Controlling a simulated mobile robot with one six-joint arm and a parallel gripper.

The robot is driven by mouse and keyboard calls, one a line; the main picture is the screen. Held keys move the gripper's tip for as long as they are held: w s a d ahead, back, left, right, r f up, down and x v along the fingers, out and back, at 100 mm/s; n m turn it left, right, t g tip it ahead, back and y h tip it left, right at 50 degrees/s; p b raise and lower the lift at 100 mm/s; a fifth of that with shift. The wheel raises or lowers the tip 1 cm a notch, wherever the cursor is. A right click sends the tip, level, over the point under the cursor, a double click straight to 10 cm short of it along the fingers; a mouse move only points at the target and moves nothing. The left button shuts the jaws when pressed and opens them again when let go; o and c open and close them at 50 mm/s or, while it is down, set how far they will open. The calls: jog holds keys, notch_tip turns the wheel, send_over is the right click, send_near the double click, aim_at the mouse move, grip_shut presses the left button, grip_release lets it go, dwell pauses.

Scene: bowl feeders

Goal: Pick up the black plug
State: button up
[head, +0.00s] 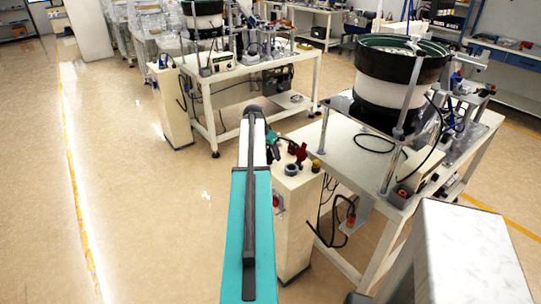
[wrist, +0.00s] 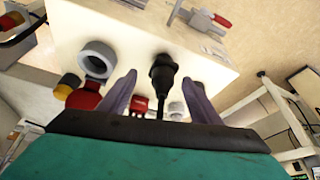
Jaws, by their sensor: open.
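The black plug (wrist: 163,74) shows in the wrist view, with a thin dark stem or cord running down from it toward my gripper. It appears between the two fingers of my gripper (wrist: 160,78), which are open with a gap on either side of it. The plug is over the pale face of a white box (wrist: 120,30); I cannot tell how it is seated there. In the head view, my arm reaches to the white pedestal box (head: 297,215), and I cannot make out the plug clearly.
A grey ring (wrist: 97,60), a red button (wrist: 84,98) and a yellow knob (wrist: 67,86) crowd the box left of the plug. A red-handled clamp (wrist: 209,20) is above right. A bowl feeder (head: 395,85) stands on the right table. The left floor is clear.

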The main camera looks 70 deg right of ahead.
jog(key=shift+d+f, duration=0.15)
jog(key=shift+f, duration=0.3)
jog(key=shift+s, duration=0.1)
jog(key=c, duration=1.5)
jog(key=shift+o, duration=0.2)
jog(key=shift+r, duration=0.15)
jog(key=shift+r+b, duration=0.65)
jog(key=shift+r, duration=0.75)
jog(key=shift+a+r, duration=0.2)
jog(key=shift+a, duration=0.1)
jog(key=s+a+r+b, duration=0.1)
jog(key=s+a+b, duration=0.2)
jog(key=a, duration=1.2)
jog(key=shift+s+r, duration=0.2)
jog(key=shift+r, duration=0.05)
